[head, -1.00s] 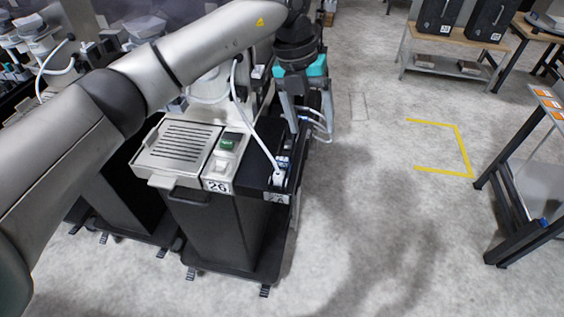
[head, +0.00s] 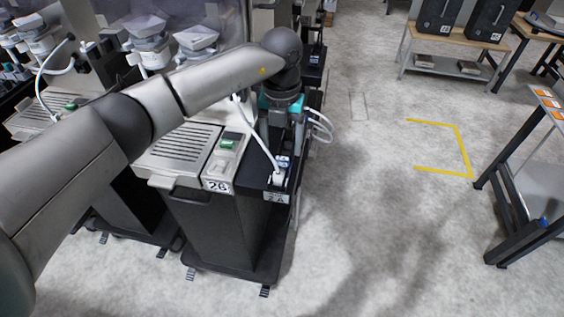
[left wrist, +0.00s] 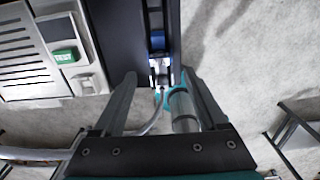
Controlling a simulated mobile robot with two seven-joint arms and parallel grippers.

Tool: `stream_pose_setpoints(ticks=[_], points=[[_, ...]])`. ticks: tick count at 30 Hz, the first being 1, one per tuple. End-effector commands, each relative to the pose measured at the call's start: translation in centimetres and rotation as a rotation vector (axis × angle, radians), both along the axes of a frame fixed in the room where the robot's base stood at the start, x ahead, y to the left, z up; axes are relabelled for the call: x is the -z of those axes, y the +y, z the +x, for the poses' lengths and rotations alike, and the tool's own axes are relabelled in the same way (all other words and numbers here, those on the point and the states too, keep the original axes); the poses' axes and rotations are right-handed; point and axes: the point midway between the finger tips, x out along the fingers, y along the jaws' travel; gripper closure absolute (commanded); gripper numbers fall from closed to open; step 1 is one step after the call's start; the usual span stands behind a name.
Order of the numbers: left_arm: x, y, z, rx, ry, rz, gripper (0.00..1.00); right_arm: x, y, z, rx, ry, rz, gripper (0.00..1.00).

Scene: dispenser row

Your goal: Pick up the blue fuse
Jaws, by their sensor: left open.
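A small blue piece that looks like the blue fuse (head: 284,160) sits at the right end of the black cart top, by the label "2A". In the left wrist view the blue fuse (left wrist: 158,41) sits in a dark slot strip, above a white and metal fitting (left wrist: 160,66). My left gripper (head: 287,147) is above that end of the cart, pointing down. In the left wrist view its two fingers (left wrist: 159,76) are apart, with the fuse beyond the tips and nothing held. My right gripper is not in view.
A white hose (head: 258,130) runs to the fitting close to my left gripper. Open floor (head: 370,230) lies right.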

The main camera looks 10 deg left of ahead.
Motion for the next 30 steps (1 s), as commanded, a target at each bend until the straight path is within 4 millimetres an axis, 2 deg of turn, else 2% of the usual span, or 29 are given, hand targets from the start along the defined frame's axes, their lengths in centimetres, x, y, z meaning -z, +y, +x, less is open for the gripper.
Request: stream_pose_setpoints(ticks=[6,9,18,30], points=[[3.3,0.0,0.5,0.0,0.005,0.001,0.25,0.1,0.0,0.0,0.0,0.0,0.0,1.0],[4.3,0.0,0.5,-0.001,0.003,0.0,0.25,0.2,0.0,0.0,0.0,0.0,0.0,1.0],[4.7,0.0,0.5,0.0,0.001,0.0,0.26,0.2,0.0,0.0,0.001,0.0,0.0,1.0],[4.6,0.0,0.5,0.0,0.001,0.0,0.71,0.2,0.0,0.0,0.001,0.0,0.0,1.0]])
